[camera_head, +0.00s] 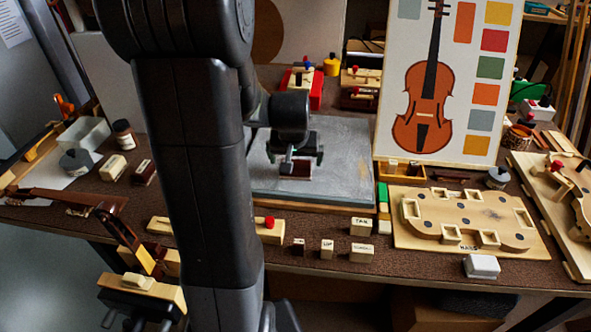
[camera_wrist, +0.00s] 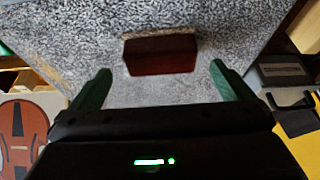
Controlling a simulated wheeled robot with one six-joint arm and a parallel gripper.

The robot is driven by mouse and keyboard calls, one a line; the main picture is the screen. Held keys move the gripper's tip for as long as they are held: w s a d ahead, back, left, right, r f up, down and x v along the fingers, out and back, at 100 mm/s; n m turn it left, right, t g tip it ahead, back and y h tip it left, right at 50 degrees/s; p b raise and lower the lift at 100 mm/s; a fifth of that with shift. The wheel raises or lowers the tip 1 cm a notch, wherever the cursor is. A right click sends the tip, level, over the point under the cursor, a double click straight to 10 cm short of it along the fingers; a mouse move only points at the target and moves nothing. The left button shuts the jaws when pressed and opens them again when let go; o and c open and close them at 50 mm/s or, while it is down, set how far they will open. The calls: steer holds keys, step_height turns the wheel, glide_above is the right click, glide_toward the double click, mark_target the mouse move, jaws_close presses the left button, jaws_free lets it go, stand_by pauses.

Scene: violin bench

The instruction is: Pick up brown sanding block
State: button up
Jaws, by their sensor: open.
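A reddish-brown block (camera_head: 296,170), which looks like the brown sanding block, lies on a grey slab (camera_head: 348,178) near the middle of the bench. In the wrist view the block (camera_wrist: 160,56) shows a dark red face and a thin lighter brown edge along its top. My gripper (camera_head: 296,161) is over the slab, right at the block, and partly hides it in the head view. In the wrist view its two green fingers (camera_wrist: 160,78) are spread wide, with the block ahead of and between their tips. Nothing is between the fingers themselves.
A board with a violin picture (camera_head: 425,110) stands right of the slab. A light wooden mould (camera_head: 465,218) lies in front of it. Small labelled blocks (camera_head: 361,225) stand along the front edge. Another dark red block (camera_head: 143,172) lies at left. The slab around the block is clear.

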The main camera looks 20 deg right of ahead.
mark_target(296, 164)
steer(key=x, duration=0.4)
steer(key=shift+w+f, duration=0.15)
steer(key=c, duration=0.9)
steer(key=shift+c, duration=0.2)
step_height(296, 164, up, 10)
steer(key=shift+r+p, duration=0.1)
steer(key=shift+p, duration=0.35)
